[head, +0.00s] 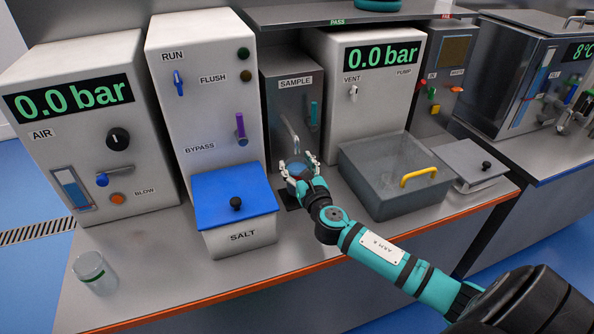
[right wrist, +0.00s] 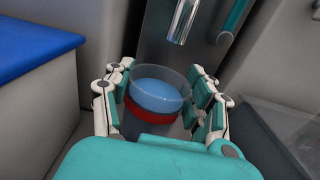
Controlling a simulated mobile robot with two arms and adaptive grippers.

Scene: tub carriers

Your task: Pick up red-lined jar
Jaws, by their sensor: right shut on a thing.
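The red-lined jar (right wrist: 152,100) is a clear jar with a red band and blue liquid inside. It stands below the spout of the sample unit (head: 291,92). In the head view the jar (head: 295,169) is partly hidden by my right gripper (head: 299,172). In the right wrist view my right gripper (right wrist: 157,108) has its fingers on both sides of the jar, shut on it. The jar looks upright. I cannot tell whether its base touches the dark stand under it. My left gripper is not in view.
A green-lined jar (head: 95,273) stands at the counter's front left. The salt box (head: 240,244) with its blue lid is left of my right gripper. A grey tub (head: 392,201) with a yellow handle is to the right. The counter's left front is mostly clear.

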